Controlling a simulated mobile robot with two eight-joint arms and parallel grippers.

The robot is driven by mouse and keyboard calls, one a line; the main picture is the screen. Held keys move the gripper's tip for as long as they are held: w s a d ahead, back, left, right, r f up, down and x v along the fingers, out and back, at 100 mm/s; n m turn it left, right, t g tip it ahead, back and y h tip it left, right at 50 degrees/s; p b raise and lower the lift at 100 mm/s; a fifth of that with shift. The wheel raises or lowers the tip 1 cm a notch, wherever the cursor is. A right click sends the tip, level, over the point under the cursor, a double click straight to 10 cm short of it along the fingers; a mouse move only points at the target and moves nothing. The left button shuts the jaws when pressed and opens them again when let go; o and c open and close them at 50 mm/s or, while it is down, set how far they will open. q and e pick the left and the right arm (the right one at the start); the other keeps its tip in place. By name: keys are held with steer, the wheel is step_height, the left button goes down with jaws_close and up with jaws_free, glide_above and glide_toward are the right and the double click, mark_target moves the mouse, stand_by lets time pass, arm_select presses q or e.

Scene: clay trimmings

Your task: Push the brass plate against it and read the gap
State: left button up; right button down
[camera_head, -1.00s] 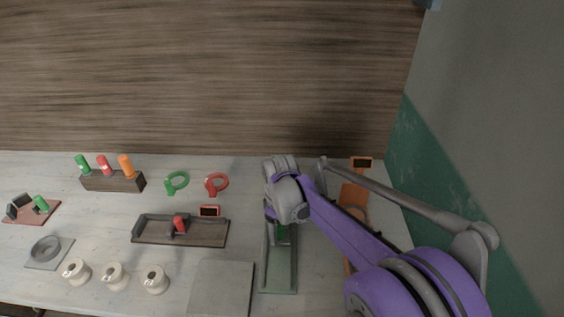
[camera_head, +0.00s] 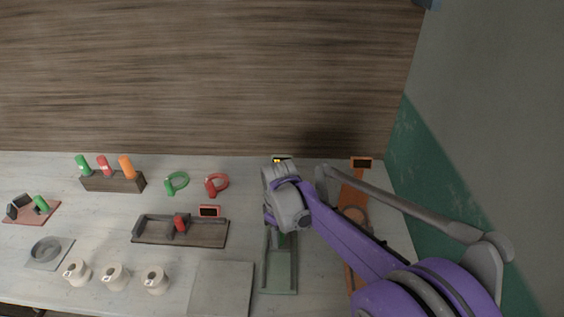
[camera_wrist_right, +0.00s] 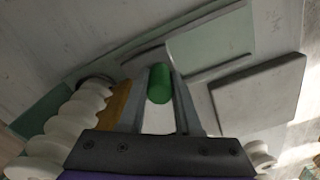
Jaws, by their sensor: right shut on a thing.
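My right gripper (camera_wrist_right: 160,105) is shut on a green upright handle (camera_wrist_right: 159,88), with one finger on each side of it. In the head view the green handle (camera_head: 282,240) shows just below my wrist, over a long green track (camera_head: 279,276). My wrist and forearm hide the upper part of this track. A small display (camera_head: 282,159) with a yellow mark stands at the track's far end; its reading is too small to make out. I cannot pick out a brass plate for certain. My left gripper is not in view.
A dark tray (camera_head: 210,235) with a red handle (camera_head: 180,222) lies to the left, with a red-framed display (camera_head: 209,211) behind it. A grey slab (camera_head: 222,290) lies beside the green track. An orange board (camera_head: 354,196) is on the right, partly behind my arm.

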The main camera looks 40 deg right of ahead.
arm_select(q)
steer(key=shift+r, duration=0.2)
arm_select(e)
steer(key=shift+s+a+f, duration=0.1)
steer(key=shift+s+a, duration=1.5)
steer(key=shift+s, duration=0.2)
steer(key=shift+s+a, duration=0.3)
steer(key=shift+s, duration=0.1)
jaws_free()
arm_select(q)
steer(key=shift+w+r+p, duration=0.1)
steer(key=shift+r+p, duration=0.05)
steer(key=shift+p, duration=0.15)
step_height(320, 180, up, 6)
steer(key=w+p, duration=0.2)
steer(key=p, duration=0.2)
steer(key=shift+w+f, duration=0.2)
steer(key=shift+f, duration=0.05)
arm_select(e)
step_height(320, 180, up, 7)
steer(key=shift+w, duration=0.2)
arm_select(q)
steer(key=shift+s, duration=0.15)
arm_select(e)
steer(key=shift+s+d, duration=0.1)
steer(key=shift+s, duration=0.05)
